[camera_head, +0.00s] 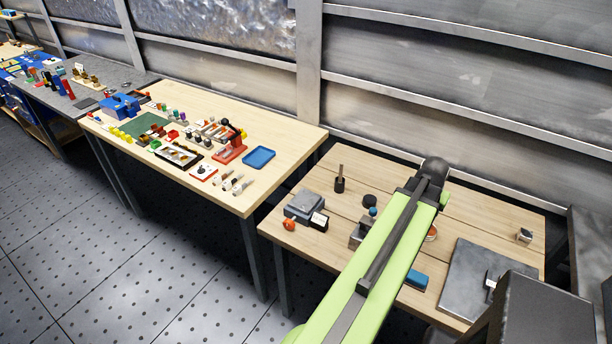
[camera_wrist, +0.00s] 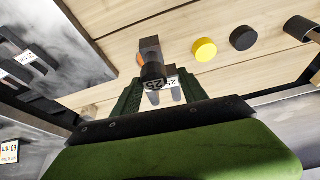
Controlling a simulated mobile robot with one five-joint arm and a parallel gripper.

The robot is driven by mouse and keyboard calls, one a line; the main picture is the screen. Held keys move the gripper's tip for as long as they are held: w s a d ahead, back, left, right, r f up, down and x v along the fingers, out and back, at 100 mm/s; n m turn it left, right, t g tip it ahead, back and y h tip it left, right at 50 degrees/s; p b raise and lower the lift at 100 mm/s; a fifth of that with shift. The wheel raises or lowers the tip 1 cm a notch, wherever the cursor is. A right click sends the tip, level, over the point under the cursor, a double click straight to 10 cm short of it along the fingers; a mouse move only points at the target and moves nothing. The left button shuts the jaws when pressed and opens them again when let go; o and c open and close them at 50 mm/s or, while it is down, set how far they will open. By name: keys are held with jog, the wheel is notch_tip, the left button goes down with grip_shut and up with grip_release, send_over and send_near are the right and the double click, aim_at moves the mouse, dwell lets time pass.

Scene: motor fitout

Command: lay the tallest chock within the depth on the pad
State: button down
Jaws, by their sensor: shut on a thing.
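In the wrist view my gripper (camera_wrist: 160,92) is shut on a small block with a white label reading 25 (camera_wrist: 172,82). A dark round end and a grey block with an orange side (camera_wrist: 150,48) show just beyond the jaws; whether they touch the held block I cannot tell. In the head view my arm hides the jaws and the held block. A dark grey flat plate (camera_head: 462,272), possibly the pad, lies at the right of the near table. A small block with a white tag (camera_head: 490,284) stands on it. A small grey block (camera_head: 524,235) stands behind it.
A blue block (camera_head: 416,279) lies near the plate. To the left stand a grey box (camera_head: 304,203), a black labelled block (camera_head: 319,222), an orange knob (camera_head: 289,224) and a dark post (camera_head: 340,184). Yellow (camera_wrist: 204,50) and black (camera_wrist: 243,38) discs show. A wall runs behind the tables.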

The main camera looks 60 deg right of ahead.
jog(key=w+a+n+t+y, duration=0.3)
jog(key=w+n, duration=0.7)
jog(key=w, duration=1)
jog(key=w+a+n+t+y, duration=0.15)
jog(key=w+a+n, duration=0.25)
jog(key=w+n, duration=1.05)
jog(key=w+f+m+b, duration=0.2)
jog(key=f+b, duration=0.1)
jog(key=w+f+m+b, duration=0.3)
jog(key=shift+w+a+f+m+t, duration=0.1)
jog(key=shift+w+m+t, duration=0.15)
jog(key=shift+w+t, duration=0.1)
jog(key=shift+f+b, duration=0.55)
jog(key=shift+b, duration=0.15)
jog(key=c, duration=0.5)
grip_release()
jog(key=shift+s, duration=0.1)
